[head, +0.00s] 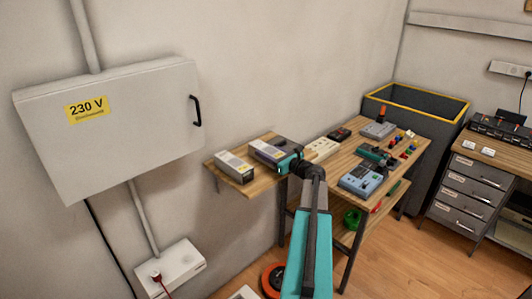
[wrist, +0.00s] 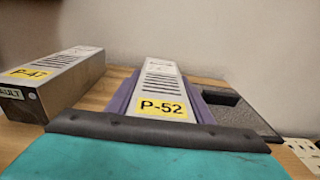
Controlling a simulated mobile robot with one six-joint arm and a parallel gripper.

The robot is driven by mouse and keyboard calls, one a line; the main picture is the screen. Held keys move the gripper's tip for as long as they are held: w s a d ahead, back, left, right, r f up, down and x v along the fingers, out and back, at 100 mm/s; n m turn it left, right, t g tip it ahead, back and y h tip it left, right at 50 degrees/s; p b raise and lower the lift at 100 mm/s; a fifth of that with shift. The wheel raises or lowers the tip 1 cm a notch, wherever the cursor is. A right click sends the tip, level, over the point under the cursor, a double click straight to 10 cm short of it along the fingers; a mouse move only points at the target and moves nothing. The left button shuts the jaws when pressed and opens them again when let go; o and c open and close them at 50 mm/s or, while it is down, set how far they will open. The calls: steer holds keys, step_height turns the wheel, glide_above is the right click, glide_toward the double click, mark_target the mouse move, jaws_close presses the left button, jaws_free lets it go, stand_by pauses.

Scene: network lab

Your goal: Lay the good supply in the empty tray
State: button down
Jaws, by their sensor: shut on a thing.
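A power supply labelled P-52 (wrist: 162,95) has a pale vented top and a yellow label; purple shows along both its sides. It also shows in the head view (head: 267,152) on the wooden shelf. My gripper (head: 287,161) is shut on its near end; its dark edge (wrist: 155,131) crosses the wrist view and hides that end. I cannot tell whether the supply is lifted. A second supply, P-47 (wrist: 58,82), lies apart to the left, with a tag reading "AULT", partly cut off; it also shows in the head view (head: 234,166). A dark grey slotted piece (wrist: 262,122), perhaps the tray, lies right of P-52.
A white power strip (wrist: 306,151) is at the right. The workbench (head: 345,160) beyond my arm holds a blue meter (head: 362,181) and several small devices. A 230 V wall cabinet (head: 130,130) hangs at the left. A dark yellow-rimmed bin (head: 420,122) stands behind the bench.

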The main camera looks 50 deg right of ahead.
stand_by(0.4)
steer(key=c, duration=0.9)
jaws_free()
steer(key=shift+f, duration=0.1)
steer(key=shift+s, duration=0.1)
steer(key=s+b, duration=0.1)
steer(key=s, duration=0.3)
steer(key=s+b, duration=0.1)
steer(key=s, duration=0.3)
steer(key=s+a+r, duration=0.1)
steer(key=s, duration=0.3)
steer(key=shift+b, duration=0.4)
steer(key=shift+f, duration=0.1)
